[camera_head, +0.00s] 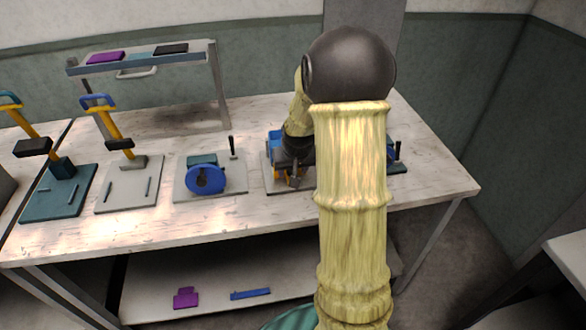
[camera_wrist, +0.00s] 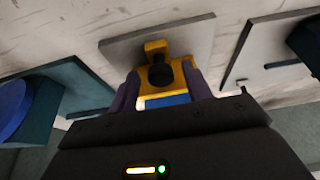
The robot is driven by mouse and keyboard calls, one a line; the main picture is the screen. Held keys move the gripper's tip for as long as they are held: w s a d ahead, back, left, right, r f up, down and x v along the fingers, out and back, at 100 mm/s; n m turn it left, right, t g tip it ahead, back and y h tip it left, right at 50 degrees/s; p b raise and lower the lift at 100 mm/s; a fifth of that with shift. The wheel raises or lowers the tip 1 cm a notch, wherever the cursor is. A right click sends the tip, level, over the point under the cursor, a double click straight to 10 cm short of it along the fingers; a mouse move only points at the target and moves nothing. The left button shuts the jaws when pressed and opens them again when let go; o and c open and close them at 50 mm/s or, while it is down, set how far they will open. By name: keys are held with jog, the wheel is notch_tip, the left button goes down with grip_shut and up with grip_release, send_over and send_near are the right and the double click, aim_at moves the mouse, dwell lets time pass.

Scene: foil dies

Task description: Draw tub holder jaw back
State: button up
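The tub holder stands on a grey plate (camera_wrist: 190,37) under my gripper. In the wrist view it shows a yellow part (camera_wrist: 181,75), which I take for its jaw, with a round black knob (camera_wrist: 161,75) and a blue part (camera_wrist: 166,100) just below. My gripper (camera_wrist: 162,92) points down over it. Its two dark fingers are spread wide on either side of the yellow part, with clear room around the knob. I cannot tell whether they touch the yellow sides. In the head view, my arm hides much of the holder; some blue (camera_head: 275,140) shows.
A fixture with a blue wheel (camera_head: 205,179) stands close to the left, and another dark fixture (camera_head: 397,160) to the right. Two yellow-levered presses (camera_head: 118,140) (camera_head: 40,145) stand further left. A raised shelf (camera_head: 190,60) stands behind. The bench front (camera_head: 250,222) is clear.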

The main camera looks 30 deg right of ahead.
jog(key=v, duration=1.7)
jog(key=shift+r, duration=0.15)
jog(key=shift+a, duration=0.1)
jog(key=shift+s, duration=0.1)
jog(key=s+a+f+n+p, duration=0.1)
jog(key=s+a+f+p, duration=0.2)
jog(key=s+a, duration=0.3)
jog(key=s+a+f+n+g+y+p, duration=0.1)
jog(key=s+a+f+n+p, duration=0.1)
jog(key=s+a, duration=0.3)
jog(key=shift+s+a+f+g+p, duration=0.35)
jog(key=shift+a+f+p, duration=0.3)
jog(key=shift+a, duration=0.25)
